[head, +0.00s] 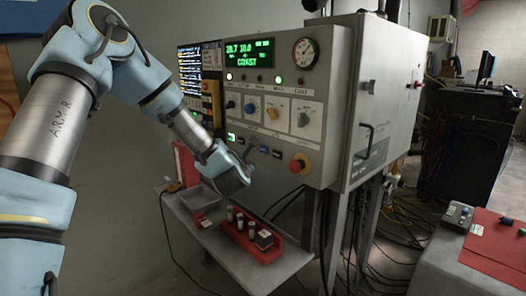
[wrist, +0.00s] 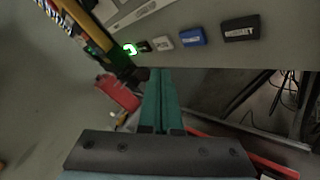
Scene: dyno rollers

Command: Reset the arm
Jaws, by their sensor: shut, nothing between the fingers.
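My arm (head: 58,115), pale blue and silver, reaches from the left in the head view toward the control cabinet (head: 345,125). My gripper (head: 236,178) is in front of the cabinet's lower left part, above the small shelf. In the wrist view the two teal fingers of my gripper (wrist: 160,74) lie together, shut and empty. Their tips are below a row of buttons: a black one (wrist: 240,28), a blue one (wrist: 192,37) and a white one (wrist: 162,42). I cannot tell the gap between tips and panel.
The shelf (head: 285,262) holds a red tray (head: 236,237) with several small items. A red emergency knob (head: 297,166) sticks out of the panel. Cables hang below the cabinet. At the right stand a table (head: 436,255) with a red mat (head: 492,262) and a black rack (head: 470,145).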

